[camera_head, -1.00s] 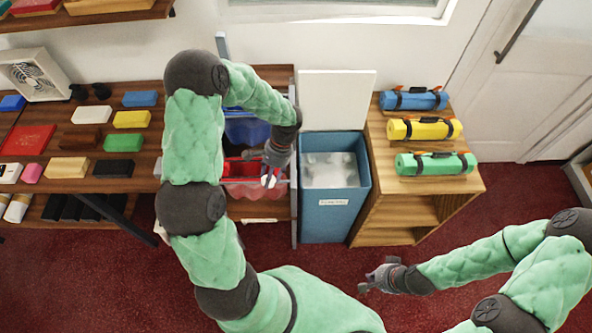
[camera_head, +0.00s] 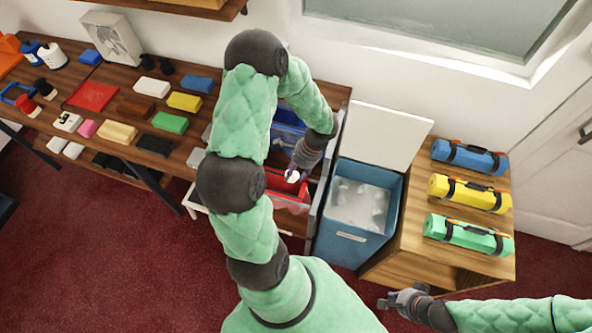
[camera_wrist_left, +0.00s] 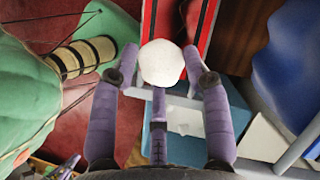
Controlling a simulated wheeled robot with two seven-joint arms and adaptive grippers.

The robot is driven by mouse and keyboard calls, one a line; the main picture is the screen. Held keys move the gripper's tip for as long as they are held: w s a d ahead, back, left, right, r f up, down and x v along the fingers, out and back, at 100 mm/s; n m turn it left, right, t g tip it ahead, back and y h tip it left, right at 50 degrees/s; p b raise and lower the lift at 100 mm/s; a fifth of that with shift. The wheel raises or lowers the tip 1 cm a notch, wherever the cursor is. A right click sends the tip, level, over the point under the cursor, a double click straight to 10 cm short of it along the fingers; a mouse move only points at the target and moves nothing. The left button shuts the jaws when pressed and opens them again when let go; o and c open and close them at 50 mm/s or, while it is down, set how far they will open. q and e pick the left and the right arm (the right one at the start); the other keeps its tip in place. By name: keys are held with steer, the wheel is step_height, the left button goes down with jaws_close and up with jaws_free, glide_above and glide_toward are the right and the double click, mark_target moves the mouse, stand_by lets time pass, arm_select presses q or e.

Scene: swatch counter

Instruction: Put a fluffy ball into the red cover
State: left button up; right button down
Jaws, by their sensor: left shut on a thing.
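My left gripper (camera_head: 296,173) is shut on a white fluffy ball (camera_head: 292,176). In the left wrist view the ball (camera_wrist_left: 162,63) sits between the fingertips. The red cover (camera_head: 288,190) is an open red holder on the wooden unit, below the blue one. The ball shows against it in the head view, but I cannot tell whether it is above or inside its opening. Red edges with a dark gap show beyond the ball in the wrist view (camera_wrist_left: 197,25). My right gripper (camera_head: 392,301) is open and empty at the lower right, over the floor.
A blue bin (camera_head: 341,247) with its white lid (camera_head: 388,137) raised holds white balls, right of the red cover. A blue holder (camera_head: 285,130) is behind the red one. Rolled mats (camera_head: 470,194) lie on a wooden shelf at right. Coloured swatches cover the table at left.

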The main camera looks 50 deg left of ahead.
arm_select(q)
steer(key=shift+f+b, duration=1.85)
steer(key=shift+f, duration=0.75)
steer(key=shift+f, duration=0.2)
steer(key=o, duration=0.8)
steer(key=shift+c, duration=0.2)
steer(key=o, duration=0.5)
steer(key=shift+r, duration=0.2)
